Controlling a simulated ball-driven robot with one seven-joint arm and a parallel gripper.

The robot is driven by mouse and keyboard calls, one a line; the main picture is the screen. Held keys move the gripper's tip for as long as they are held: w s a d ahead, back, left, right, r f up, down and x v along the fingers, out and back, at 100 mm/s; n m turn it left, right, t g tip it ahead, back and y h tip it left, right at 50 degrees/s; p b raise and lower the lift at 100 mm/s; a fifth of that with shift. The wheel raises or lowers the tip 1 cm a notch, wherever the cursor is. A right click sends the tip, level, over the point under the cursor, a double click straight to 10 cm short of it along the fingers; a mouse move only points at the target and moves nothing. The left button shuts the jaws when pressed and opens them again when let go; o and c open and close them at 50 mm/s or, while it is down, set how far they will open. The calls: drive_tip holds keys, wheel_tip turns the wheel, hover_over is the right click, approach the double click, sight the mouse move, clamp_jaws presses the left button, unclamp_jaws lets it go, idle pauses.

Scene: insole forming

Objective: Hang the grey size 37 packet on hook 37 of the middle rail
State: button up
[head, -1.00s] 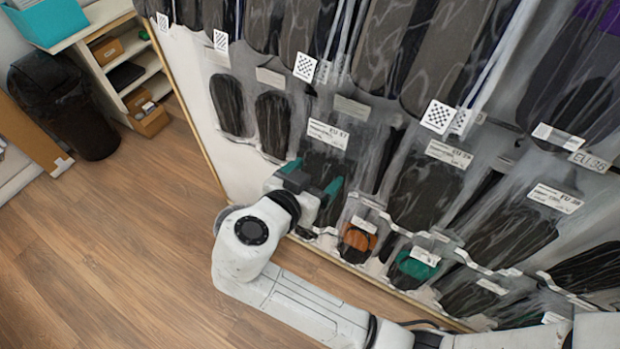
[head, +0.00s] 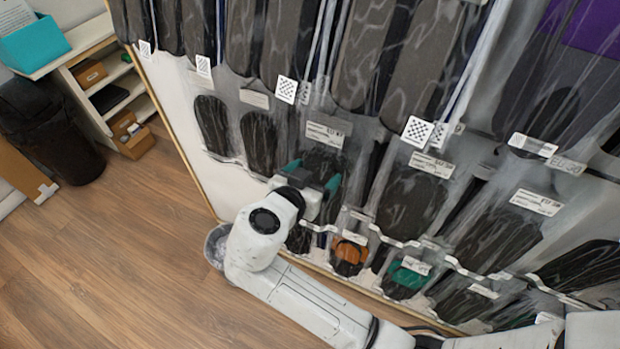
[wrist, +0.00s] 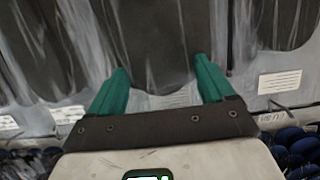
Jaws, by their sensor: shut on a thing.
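My gripper (head: 313,174) has its two teal fingers closed on a clear packet with a dark grey insole and a white label that appears to read EU 37. The grey size 37 packet (head: 322,160) is upright in front of the wall display, with its label above the fingers. In the wrist view, the packet (wrist: 155,45) fills the space between and beyond the fingers (wrist: 162,75). Hook 37 and the middle rail cannot be made out behind the packets. I cannot tell whether the packet's top touches a hook.
Other packets hang close on both sides: dark insoles (head: 259,140) left, a larger labelled packet (head: 408,200) right. Orange (head: 348,254) and green (head: 404,277) packets hang below. A long row of grey packets (head: 292,40) hangs above. Open floor (head: 130,250) lies left.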

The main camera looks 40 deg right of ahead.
drive_tip(key=shift+w+d, duration=0.15)
drive_tip(key=shift+d, duration=0.3)
drive_tip(key=shift+w+d+f+b, duration=0.2)
drive_tip(key=shift+d+f+b, duration=0.35)
drive_tip(key=shift+d+b, duration=0.2)
drive_tip(key=o, duration=1.3)
drive_tip(key=shift+c, duration=0.2)
drive_tip(key=b+v, duration=0.2)
drive_tip(key=v, duration=0.9)
drive_tip(key=shift+w, duration=0.1)
